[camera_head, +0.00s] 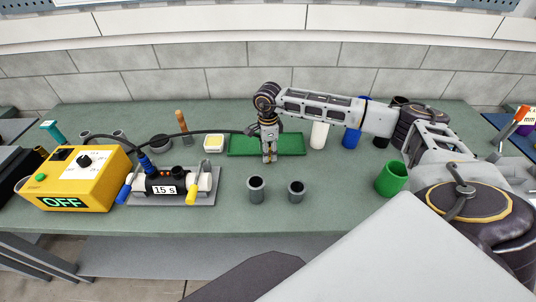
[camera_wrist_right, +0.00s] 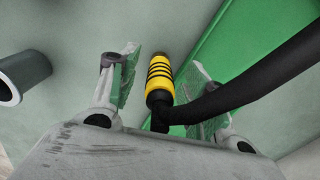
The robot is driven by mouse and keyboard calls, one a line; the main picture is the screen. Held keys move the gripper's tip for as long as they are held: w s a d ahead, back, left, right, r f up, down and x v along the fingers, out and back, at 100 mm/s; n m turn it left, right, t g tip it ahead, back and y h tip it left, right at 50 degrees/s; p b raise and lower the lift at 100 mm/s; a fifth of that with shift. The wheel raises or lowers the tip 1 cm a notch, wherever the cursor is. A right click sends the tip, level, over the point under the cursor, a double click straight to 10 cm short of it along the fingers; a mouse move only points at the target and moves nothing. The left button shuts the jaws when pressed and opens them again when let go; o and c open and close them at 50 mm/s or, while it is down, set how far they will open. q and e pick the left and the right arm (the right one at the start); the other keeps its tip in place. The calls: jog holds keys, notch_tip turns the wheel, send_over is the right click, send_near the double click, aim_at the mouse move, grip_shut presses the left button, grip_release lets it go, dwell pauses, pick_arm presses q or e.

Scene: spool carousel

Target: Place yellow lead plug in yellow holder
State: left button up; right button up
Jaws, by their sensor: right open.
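The yellow lead plug (camera_wrist_right: 160,82) has black bands and a black cable (camera_wrist_right: 255,90); in the right wrist view it sits between the two fingers of my right gripper (camera_wrist_right: 160,82). The fingers are spread, with a gap visible on each side of the plug. In the head view my right gripper (camera_head: 269,158) points down at the green tray (camera_head: 290,145) and mostly hides the plug. I cannot tell for sure which thing is the yellow holder; a yellow-tipped part (camera_head: 192,191) shows on the grey stand (camera_head: 207,199) labelled 15 s. My left gripper is not in view.
A yellow box (camera_head: 90,190) reading OFF stands left. Two grey cups (camera_head: 256,190) (camera_head: 296,191) stand in front of the tray. A green cup (camera_head: 392,179), a white one (camera_head: 319,135) and a blue one (camera_head: 351,138) stand right. The black cable (camera_head: 205,132) crosses behind the stand.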

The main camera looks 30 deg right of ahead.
jog(key=shift+c, duration=0.2)
grip_shut()
jog(key=shift+r, duration=0.2)
jog(key=shift+r+b, duration=0.75)
jog(key=shift+r, duration=4.1)
